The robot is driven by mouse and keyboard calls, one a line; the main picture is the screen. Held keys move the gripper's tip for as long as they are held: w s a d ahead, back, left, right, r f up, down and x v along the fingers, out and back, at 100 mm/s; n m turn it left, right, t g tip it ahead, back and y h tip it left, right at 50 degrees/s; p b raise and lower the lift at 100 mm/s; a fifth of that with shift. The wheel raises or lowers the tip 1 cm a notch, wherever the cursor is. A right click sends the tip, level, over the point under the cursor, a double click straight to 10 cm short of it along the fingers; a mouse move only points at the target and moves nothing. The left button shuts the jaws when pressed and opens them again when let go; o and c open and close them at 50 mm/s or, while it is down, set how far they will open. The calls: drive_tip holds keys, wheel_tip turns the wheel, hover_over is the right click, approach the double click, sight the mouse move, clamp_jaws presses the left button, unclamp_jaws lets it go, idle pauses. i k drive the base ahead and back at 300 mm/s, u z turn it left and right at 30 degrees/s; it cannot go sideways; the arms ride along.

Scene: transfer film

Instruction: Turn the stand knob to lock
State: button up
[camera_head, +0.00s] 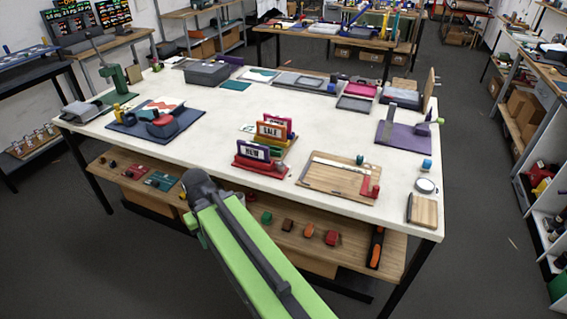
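I cannot tell for sure which stand the task means. A purple stand (401,137) with an upright grey post (387,126) is at the right of the white table. A green stand (113,76) stands at the far left corner. Two sign holders, one marked SALE (270,130), stand mid-table. Whether any knob is locked cannot be seen. My lime-green arm rises from the bottom to a dark rounded joint at the table's front edge. My gripper's fingers do not show.
The white table (215,140) also bears a blue mat (184,130), a wooden board (318,183) and a grey box (207,73). A wooden shelf (345,227) below holds small blocks. Bare tabletop lies left of the signs. Grey floor is open on the right.

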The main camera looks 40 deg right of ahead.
sight(280, 165)
drive_tip(key=z, duration=0.1)
drive_tip(key=i, duration=1)
drive_tip(key=u, duration=0.1)
